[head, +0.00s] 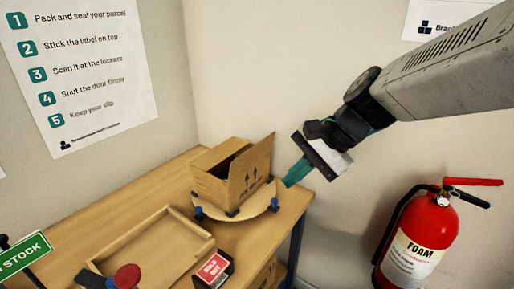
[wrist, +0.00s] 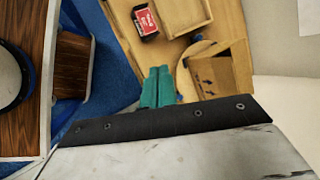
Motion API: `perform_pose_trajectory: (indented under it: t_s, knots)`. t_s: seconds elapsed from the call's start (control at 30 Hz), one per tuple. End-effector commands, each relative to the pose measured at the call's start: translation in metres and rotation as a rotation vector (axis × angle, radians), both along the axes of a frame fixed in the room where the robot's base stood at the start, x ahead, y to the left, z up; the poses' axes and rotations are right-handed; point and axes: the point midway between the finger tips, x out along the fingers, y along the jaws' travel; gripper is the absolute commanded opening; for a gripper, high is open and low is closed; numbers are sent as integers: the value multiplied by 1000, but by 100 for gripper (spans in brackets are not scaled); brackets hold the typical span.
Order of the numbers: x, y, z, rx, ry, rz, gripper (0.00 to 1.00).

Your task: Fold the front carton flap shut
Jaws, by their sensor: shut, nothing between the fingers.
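The open cardboard carton (head: 225,176) stands on a round wooden turntable (head: 250,206) at the far right of the wooden table. The carton's inside looks dark. My gripper (head: 291,177) has teal fingers, which are shut and empty. It hangs in the air just right of the carton and appears apart from it. In the wrist view the shut fingers (wrist: 158,85) show beside the turntable (wrist: 192,62), with the carton (wrist: 218,85) to their right.
A shallow wooden tray (head: 165,250) lies in front of the turntable. A red-labelled block (head: 213,268) and a red-topped knob (head: 127,276) are near the table's front. Blue knobs sit around the turntable's rim. A red fire extinguisher (head: 420,240) is at the right wall.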

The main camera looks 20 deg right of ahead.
Motion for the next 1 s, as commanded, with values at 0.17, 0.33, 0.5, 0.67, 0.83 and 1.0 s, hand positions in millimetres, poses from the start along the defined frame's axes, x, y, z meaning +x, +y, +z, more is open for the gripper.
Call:
perform_pose_trajectory:
  t_s: [0.17,0.33,0.5,0.67,0.83,1.0]
  knots:
    - [89,-37,-13,391,170,-610,0]
    - [137,-82,-28,639,280,-991,0]
    - [154,-99,-37,734,320,-1129,0]
    - [168,-89,-47,740,325,-1133,0]
    - [192,-69,-67,736,328,-1130,0]
    - [217,-51,-86,736,325,-1129,0]
